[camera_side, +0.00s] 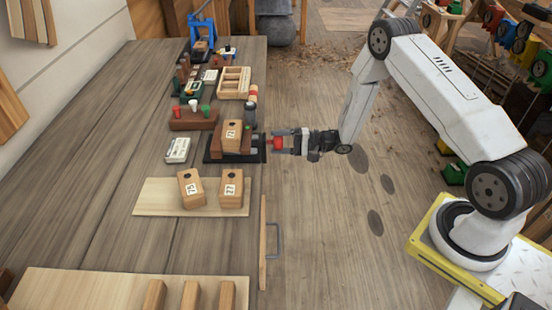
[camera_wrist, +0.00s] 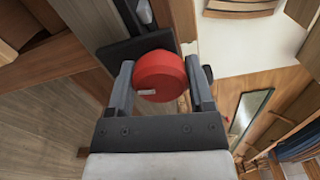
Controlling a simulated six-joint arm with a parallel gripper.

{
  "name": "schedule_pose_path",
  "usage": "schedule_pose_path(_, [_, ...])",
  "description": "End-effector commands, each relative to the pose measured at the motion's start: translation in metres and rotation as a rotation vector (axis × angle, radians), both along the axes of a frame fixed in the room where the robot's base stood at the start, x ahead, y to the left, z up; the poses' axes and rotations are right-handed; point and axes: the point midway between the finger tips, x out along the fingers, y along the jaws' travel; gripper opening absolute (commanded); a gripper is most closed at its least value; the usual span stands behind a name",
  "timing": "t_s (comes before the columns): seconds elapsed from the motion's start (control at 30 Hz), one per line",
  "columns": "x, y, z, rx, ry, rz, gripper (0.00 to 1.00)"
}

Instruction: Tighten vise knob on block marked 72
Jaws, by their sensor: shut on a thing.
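The vise (camera_side: 215,149) is dark and stands at the right edge of the bench. A wooden block (camera_side: 232,136) with a small white label sits upright in it; the label seems to read 72. The red vise knob (camera_side: 277,143) sticks out past the bench edge. My gripper (camera_side: 283,143) reaches it level from the right and is shut on it. In the wrist view the round red knob (camera_wrist: 160,78), with a small pale mark on its face, lies between the two fingers of my gripper (camera_wrist: 159,72). The vise screw behind the knob is mostly hidden.
Two labelled wooden blocks (camera_side: 190,188) (camera_side: 231,188) stand on a pale board (camera_side: 150,197) in front of the vise. A small white labelled box (camera_side: 178,150) lies left of it. A wooden tray (camera_side: 234,82) and tools lie behind. Floor right of the bench is open.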

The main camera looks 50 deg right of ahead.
Motion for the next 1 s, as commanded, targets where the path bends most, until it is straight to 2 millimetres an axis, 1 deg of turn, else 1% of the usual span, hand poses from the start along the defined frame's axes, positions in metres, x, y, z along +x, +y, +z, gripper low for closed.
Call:
schedule_pose_path(0.27, [-0.0002,-0.0010,-0.0003,0.014,0.014,-0.003,0.09])
schedule_pose_path(0.7, [-0.0002,-0.0006,-0.0001,0.201,0.201,-0.002,0.08])
schedule_pose_path(0.97, [-0.0002,-0.0004,0.0000,0.213,0.212,-0.001,0.08])
schedule_pose_path(1.0, [-0.0002,-0.0004,0.0000,0.213,0.212,-0.001,0.77])
